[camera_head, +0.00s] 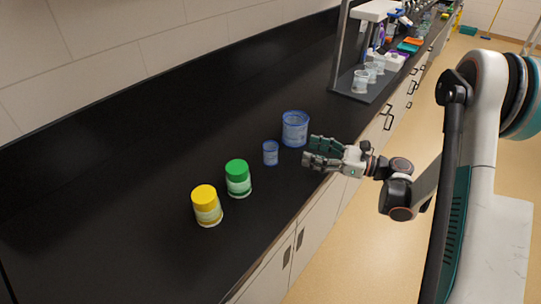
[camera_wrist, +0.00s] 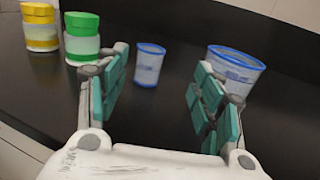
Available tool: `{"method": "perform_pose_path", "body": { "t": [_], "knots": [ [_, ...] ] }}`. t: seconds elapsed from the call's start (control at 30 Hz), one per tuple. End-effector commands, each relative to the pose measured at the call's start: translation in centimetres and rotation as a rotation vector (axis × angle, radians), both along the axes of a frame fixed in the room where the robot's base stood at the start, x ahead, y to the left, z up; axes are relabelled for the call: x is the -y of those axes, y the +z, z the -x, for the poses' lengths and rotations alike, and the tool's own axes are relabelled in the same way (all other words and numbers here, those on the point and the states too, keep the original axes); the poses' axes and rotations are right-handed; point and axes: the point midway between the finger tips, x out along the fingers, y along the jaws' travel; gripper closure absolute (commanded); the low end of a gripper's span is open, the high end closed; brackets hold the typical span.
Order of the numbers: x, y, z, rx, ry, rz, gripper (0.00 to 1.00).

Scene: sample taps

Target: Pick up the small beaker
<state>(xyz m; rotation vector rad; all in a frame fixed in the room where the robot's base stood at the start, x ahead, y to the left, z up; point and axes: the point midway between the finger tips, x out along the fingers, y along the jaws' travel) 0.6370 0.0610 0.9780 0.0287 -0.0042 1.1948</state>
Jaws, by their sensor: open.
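The small beaker (camera_head: 270,153) is clear with a blue rim and stands upright on the black counter, between the green-lidded jar and a larger beaker. My gripper (camera_head: 315,152) is open and empty, to the right of the small beaker and apart from it, near the counter's front edge. In the wrist view the small beaker (camera_wrist: 149,65) shows ahead, between the open fingers (camera_wrist: 165,95) and beyond their tips, nearer the left finger. The larger blue-rimmed beaker (camera_wrist: 235,70) stands to its right, partly hidden behind the right finger.
A green-lidded jar (camera_head: 238,179) and a yellow-lidded jar (camera_head: 206,206) stand left of the small beaker. The large beaker (camera_head: 295,128) is close to my gripper. A shelf rack (camera_head: 352,84) with several beakers stands farther back. The counter (camera_head: 110,235) is bare at left.

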Motion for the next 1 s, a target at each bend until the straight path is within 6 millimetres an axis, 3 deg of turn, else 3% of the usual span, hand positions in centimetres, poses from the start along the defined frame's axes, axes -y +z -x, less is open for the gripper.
{"method": "perform_pose_path", "body": {
  "t": [0.17,0.5,0.83,1.0],
  "knots": [
    [-1.2,-1.5,0.3,0.014,0.032,0.027,0.39],
    [-6.8,-1.4,-1.7,0.012,0.031,0.026,0.39],
    [-8.8,-1.3,-2.5,0.011,0.029,0.024,0.39],
    [-11.0,-1.5,-3.0,0.011,0.031,0.024,0.39]
  ]
}}
